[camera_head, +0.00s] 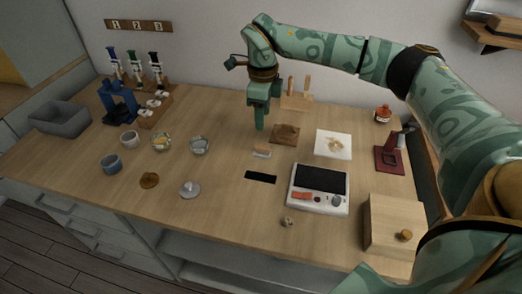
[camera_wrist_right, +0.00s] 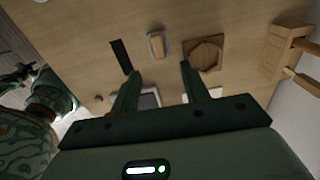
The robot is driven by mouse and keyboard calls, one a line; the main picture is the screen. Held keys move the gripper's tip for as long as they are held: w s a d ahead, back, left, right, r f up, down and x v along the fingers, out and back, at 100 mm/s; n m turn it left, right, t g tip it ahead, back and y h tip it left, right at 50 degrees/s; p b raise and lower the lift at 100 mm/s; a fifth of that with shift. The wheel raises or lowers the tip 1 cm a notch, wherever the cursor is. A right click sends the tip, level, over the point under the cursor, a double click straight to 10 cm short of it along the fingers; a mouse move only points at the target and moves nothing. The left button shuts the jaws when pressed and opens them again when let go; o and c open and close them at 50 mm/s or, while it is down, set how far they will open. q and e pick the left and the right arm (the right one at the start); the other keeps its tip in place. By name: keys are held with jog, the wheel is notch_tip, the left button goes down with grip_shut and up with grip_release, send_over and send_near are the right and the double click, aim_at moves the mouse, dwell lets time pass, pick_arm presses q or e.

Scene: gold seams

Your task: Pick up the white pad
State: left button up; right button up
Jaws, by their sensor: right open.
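A small pale pad (camera_head: 262,151) with a tan top lies on the worktop near its middle. In the right wrist view the pad (camera_wrist_right: 156,45) lies beyond the fingertips, between the black strip and a wooden board. My right gripper (camera_head: 261,125) is above the worktop, pointing down, behind the pad in the head view and apart from it. In the right wrist view its two fingers (camera_wrist_right: 160,70) are spread with nothing between them. A larger white square sheet (camera_head: 346,151) lies farther right with something tan on it. My left gripper is not seen.
A black strip (camera_head: 260,177) lies in front of the pad and a wooden board (camera_head: 284,133) lies behind it. A white scale (camera_head: 318,200) stands to the right. A pegged wooden block (camera_head: 297,101) stands behind.

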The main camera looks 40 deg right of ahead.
jog(key=b, duration=0.1)
send_over(263, 146)
jog(key=f, duration=0.4)
jog(key=shift+w+d+f, duration=0.15)
jog(key=shift+w, duration=0.2)
jog(key=shift+f+b, duration=0.3)
jog(key=shift+f, duration=0.45)
jog(key=f+b, duration=0.1)
jog(key=f, duration=0.1)
jog(key=f+b, duration=0.1)
jog(key=f, duration=0.1)
jog(key=shift+s+f, duration=0.2)
jog(key=shift+f, duration=0.2)
jog(key=shift+r, duration=0.15)
grip_shut()
